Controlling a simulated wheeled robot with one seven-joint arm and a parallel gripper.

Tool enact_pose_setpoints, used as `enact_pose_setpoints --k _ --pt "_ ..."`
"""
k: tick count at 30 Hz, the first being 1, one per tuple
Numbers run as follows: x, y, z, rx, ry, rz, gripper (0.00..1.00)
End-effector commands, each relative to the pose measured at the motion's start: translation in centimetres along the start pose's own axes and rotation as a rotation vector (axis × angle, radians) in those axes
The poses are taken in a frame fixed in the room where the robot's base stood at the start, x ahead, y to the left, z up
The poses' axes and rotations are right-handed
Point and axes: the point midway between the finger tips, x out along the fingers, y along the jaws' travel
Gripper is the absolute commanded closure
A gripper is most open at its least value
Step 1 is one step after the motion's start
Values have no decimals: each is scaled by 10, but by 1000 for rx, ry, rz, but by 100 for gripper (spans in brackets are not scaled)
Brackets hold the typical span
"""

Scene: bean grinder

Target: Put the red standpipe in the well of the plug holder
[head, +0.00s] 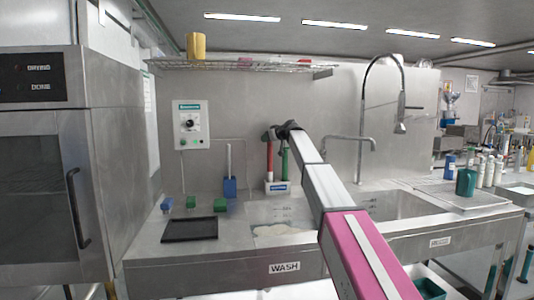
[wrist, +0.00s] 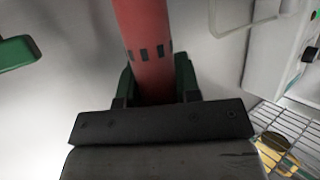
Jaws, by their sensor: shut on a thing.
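The red standpipe (head: 269,161) is upright at the back of the wash sink, and its lower end meets the top of the plug holder (head: 277,188). I cannot tell from here whether its foot is inside a well. The plug holder is a small white box with a blue label. A green standpipe (head: 285,166) stands just right of the red one. My gripper (head: 268,135) is at the red pipe's top. In the wrist view, my gripper (wrist: 157,88) is shut on the red standpipe (wrist: 146,42), with a green finger on each side.
A blue holder with a pale handle (head: 229,186) stands left of the plug holder. A tall faucet (head: 364,110) rises at right. A wire shelf (head: 245,66) hangs above.

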Motion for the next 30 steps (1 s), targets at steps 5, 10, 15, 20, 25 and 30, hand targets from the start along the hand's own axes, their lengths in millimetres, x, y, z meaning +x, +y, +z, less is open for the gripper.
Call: enact_pose_setpoints --k 5,10,15,20,25,30 --pt "8 0 23 1 0 1 100" --pt "13 -1 37 1 0 0 100" --pt "20 0 56 1 0 0 100" --pt "21 0 57 0 1 0 100" --pt "21 0 58 0 1 0 100" --pt "22 0 59 0 0 0 44"
